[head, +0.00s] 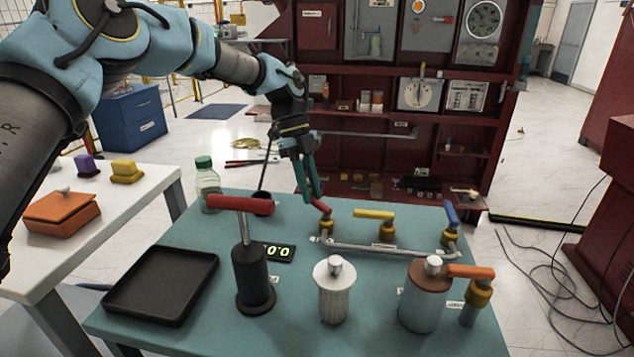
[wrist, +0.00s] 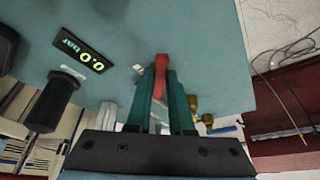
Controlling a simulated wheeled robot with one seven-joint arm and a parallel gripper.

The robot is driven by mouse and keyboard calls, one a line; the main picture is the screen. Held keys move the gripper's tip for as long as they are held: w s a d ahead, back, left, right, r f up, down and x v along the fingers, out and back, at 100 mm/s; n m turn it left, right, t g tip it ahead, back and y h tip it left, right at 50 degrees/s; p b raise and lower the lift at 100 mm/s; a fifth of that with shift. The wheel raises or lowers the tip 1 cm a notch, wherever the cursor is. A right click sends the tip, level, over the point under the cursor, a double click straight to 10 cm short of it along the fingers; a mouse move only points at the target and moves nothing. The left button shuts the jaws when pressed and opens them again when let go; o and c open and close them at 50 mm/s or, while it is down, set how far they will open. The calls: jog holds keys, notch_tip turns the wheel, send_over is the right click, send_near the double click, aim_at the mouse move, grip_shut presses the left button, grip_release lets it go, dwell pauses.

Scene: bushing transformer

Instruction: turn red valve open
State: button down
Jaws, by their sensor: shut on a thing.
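The red valve (head: 321,206) is at the left end of a grey pipe (head: 385,250) on the teal table. It has a small red lever on a brass body (head: 325,226). My gripper (head: 311,192) points down at this lever from above. In the wrist view the red lever (wrist: 161,64) lies between the two teal fingers of my gripper (wrist: 160,82), which are shut on it. The lever's tip shows beyond the fingers; its lower part is partly hidden between them.
A yellow valve (head: 375,214) and a blue valve (head: 451,213) stand along the pipe to the right. A black pump (head: 252,270) with a red handle, a display (head: 274,252) reading 0.0, a black tray (head: 162,284), a bottle (head: 207,183) and two cylinders are nearby.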

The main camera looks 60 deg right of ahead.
jog(key=m+p, duration=0.1)
jog(key=d+m+y+p, duration=0.1)
jog(key=m, duration=0.1)
jog(key=s+d+m+p, duration=0.1)
jog(key=shift+s+r+m+t+y, duration=0.1)
jog(key=shift+r+m+t+y, duration=0.05)
jog(key=shift+m+t+y, duration=0.2)
jog(key=m+p, duration=0.1)
jog(key=s+d+m+t, duration=0.1)
jog(key=m, duration=0.1)
jog(key=shift+y+p, duration=0.35)
jog(key=shift+s+d+m+t+p, duration=0.25)
jog(key=shift+s+m+t+p, duration=0.15)
jog(key=shift+m, duration=0.55)
jog(key=c, duration=0.8)
grip_release()
